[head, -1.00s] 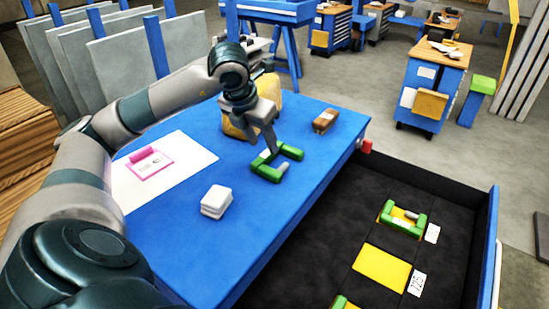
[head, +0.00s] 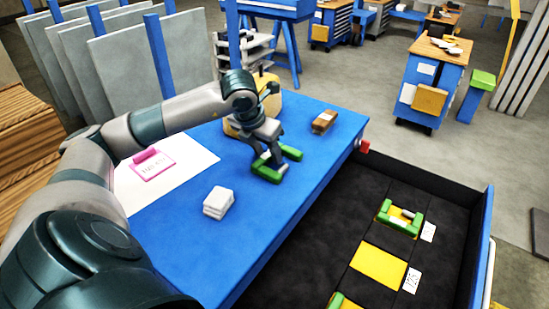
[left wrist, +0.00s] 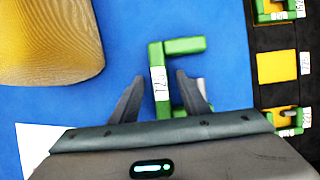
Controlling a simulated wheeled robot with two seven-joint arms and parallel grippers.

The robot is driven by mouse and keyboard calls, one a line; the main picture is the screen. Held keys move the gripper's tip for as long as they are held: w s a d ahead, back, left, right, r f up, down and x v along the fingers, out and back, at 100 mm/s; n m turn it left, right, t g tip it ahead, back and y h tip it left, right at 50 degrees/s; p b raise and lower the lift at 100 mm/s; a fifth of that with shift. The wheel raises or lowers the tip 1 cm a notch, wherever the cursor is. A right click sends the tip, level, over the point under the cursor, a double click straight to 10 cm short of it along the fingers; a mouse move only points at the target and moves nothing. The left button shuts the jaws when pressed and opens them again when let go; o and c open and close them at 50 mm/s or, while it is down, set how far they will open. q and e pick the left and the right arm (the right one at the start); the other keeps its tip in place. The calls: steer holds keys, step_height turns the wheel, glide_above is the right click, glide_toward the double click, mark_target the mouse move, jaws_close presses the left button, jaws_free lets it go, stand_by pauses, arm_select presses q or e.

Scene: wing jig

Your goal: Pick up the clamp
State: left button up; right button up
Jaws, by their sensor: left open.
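The green clamp (head: 268,173) lies on the blue table (head: 310,175) near its right side. In the left wrist view the clamp (left wrist: 182,46) shows a C shape with a white printed label. My left gripper (head: 277,165) is down over the clamp. In the left wrist view the left gripper (left wrist: 160,88) is open, with one dark finger on each side of the clamp's labelled bar. I cannot tell whether the fingers touch it. The clamp's near part is partly hidden by the gripper. My right gripper is not in view.
A yellow object (head: 236,127) stands behind the gripper. A brown block (head: 323,122), a white stack (head: 219,203) and a pink clipboard (head: 153,165) lie on the table. A black drawer (head: 330,225) at the right holds another green clamp (head: 384,214) and an empty yellow spot (head: 378,268).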

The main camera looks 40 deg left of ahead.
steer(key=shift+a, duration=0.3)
arm_select(q)
jaws_close()
steer(key=shift+r, duration=0.2)
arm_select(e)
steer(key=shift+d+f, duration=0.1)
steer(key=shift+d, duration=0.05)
